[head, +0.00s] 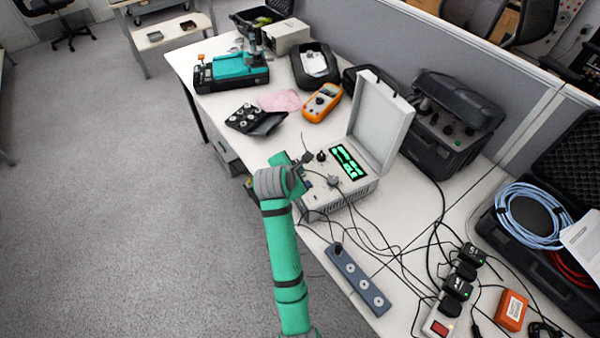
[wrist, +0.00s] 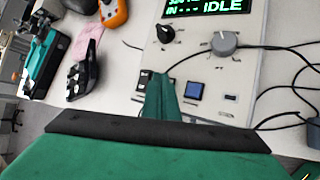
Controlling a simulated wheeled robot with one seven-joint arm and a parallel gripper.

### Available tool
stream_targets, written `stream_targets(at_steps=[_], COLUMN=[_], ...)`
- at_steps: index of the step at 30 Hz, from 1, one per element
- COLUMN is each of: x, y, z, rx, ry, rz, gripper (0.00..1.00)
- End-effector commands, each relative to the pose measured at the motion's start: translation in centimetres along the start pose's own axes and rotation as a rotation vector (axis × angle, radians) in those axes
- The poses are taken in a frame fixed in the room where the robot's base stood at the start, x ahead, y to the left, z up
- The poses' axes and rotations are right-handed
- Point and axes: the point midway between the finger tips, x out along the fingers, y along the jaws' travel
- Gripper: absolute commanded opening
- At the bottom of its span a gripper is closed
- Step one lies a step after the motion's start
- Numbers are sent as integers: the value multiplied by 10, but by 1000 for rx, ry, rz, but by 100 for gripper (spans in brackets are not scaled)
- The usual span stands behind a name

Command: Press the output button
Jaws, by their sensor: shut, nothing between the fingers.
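The calibrator is a light grey case with its lid open on the white bench, and its panel (head: 318,193) faces up. Its lit green display (head: 347,163) reads IDLE in the wrist view (wrist: 205,5). The wrist view also shows a black knob (wrist: 166,34), a grey knob (wrist: 224,43) and a blue square button (wrist: 193,89). Another button near the green fingers is partly hidden; I cannot read any button label. My gripper (wrist: 160,85) is shut and empty, over the panel just left of the blue button. I cannot tell whether it touches the panel.
Black cables run from the panel across the bench. A grey strip with sockets (head: 357,277) lies in front. A dark case (head: 452,125) stands to the right.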

Motion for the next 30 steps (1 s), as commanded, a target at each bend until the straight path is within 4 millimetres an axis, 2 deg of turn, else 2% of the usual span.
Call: stream_targets(at_steps=[30], x=[-6], y=[4], z=[5], rx=[0], ry=[0], rz=[-1], gripper=[0])
